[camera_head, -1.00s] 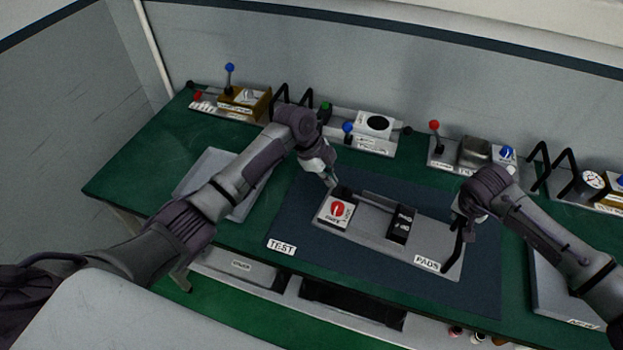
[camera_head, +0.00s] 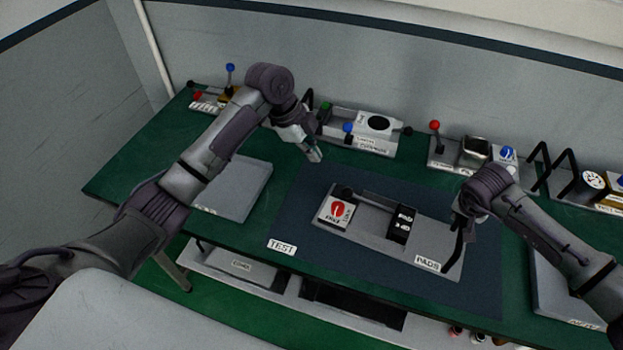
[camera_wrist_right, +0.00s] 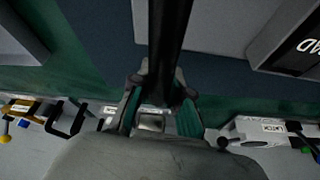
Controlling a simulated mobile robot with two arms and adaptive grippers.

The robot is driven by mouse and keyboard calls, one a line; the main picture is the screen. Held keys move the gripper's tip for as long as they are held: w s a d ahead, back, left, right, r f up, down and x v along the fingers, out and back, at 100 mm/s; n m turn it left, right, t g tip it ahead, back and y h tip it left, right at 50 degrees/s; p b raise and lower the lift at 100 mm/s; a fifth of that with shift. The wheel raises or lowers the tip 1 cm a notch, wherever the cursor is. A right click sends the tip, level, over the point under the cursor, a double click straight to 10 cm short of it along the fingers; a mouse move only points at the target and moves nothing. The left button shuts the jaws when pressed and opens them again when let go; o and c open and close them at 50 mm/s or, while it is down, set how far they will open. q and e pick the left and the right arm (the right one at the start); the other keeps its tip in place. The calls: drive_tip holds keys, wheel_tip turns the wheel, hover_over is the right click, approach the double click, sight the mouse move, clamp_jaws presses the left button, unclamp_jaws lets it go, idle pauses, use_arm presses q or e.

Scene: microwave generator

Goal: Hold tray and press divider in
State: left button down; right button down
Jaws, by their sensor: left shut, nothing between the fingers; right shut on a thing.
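The grey tray (camera_head: 380,234) lies on the dark blue mat, with a PADS label near its right end. A red and white block (camera_head: 335,209) sits at its left end. A black upright piece with white markings (camera_head: 401,225), perhaps the divider, stands across its middle. My right gripper (camera_head: 464,212) is shut on the black handle (camera_head: 455,249) at the tray's right end. In the right wrist view, the handle (camera_wrist_right: 166,40) runs between the fingers (camera_wrist_right: 160,108). My left gripper (camera_head: 316,156) is shut and empty, above the mat's back edge, apart from the tray.
The blue mat (camera_head: 305,225) has bare room left of the tray, by the TEST label (camera_head: 282,247). A flat grey plate (camera_head: 238,190) lies to the left. Several lever fixtures (camera_head: 362,134) line the back of the green table.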

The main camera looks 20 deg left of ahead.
drive_tip(key=shift+f, duration=0.15)
drive_tip(key=c, duration=1.1)
unclamp_jaws()
use_arm(q)
drive_tip(key=shift+v, duration=1.1)
use_arm(e)
drive_tip(key=shift+o, duration=0.2)
drive_tip(key=v, duration=1.2)
